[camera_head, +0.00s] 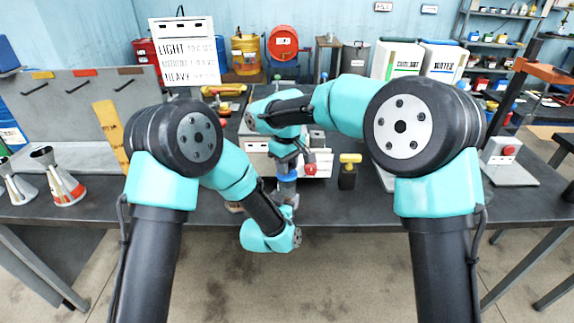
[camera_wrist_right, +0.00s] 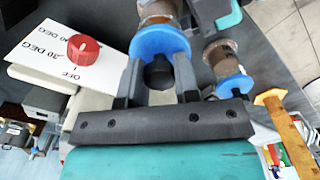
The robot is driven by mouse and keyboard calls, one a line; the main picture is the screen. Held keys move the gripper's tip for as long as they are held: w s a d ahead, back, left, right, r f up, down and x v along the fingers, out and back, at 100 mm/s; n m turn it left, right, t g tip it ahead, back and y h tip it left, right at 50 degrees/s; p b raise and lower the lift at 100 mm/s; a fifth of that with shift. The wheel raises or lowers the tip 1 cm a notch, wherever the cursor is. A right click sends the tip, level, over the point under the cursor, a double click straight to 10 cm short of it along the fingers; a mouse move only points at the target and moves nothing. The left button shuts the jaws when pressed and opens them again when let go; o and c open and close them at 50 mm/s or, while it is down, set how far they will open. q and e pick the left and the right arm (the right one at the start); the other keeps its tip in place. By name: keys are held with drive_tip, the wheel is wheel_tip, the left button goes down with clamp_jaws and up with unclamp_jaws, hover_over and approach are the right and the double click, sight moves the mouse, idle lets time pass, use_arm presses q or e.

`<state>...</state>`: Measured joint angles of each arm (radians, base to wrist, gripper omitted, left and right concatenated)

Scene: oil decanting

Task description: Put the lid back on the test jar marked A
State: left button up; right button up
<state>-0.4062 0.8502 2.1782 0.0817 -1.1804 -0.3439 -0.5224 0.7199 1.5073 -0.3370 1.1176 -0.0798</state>
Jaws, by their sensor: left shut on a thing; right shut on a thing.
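My right gripper (camera_head: 286,163) is shut on the black knob (camera_wrist_right: 158,72) of a blue lid (camera_wrist_right: 160,42). The blue lid also shows in the head view (camera_head: 287,177), just below that gripper. A jar (camera_wrist_right: 156,9) with brownish contents is right beyond the lid in the right wrist view; whether the lid is seated on it I cannot tell. My left gripper (camera_head: 288,207) is low at the table's front edge, shut at the jar beneath the lid; its fingers are mostly hidden. No letter A is readable. Another jar (camera_wrist_right: 220,55) has its own blue lid (camera_wrist_right: 234,88).
A white panel with a red knob (camera_wrist_right: 84,47) is close beside the right gripper. A black item with a yellow handle (camera_head: 349,172) stands to the right on the dark table (camera_head: 340,207). Metal cones (camera_head: 58,180) stand at the far left.

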drive_tip(key=shift+f, duration=0.1)
drive_tip(key=shift+f, duration=0.8)
drive_tip(key=shift+f, duration=0.6)
idle(0.4)
drive_tip(key=o, duration=1)
drive_tip(key=shift+c, duration=0.2)
drive_tip(key=shift+r, duration=0.1)
wheel_tip(320, 180, up, 12)
drive_tip(key=shift+f, duration=0.1)
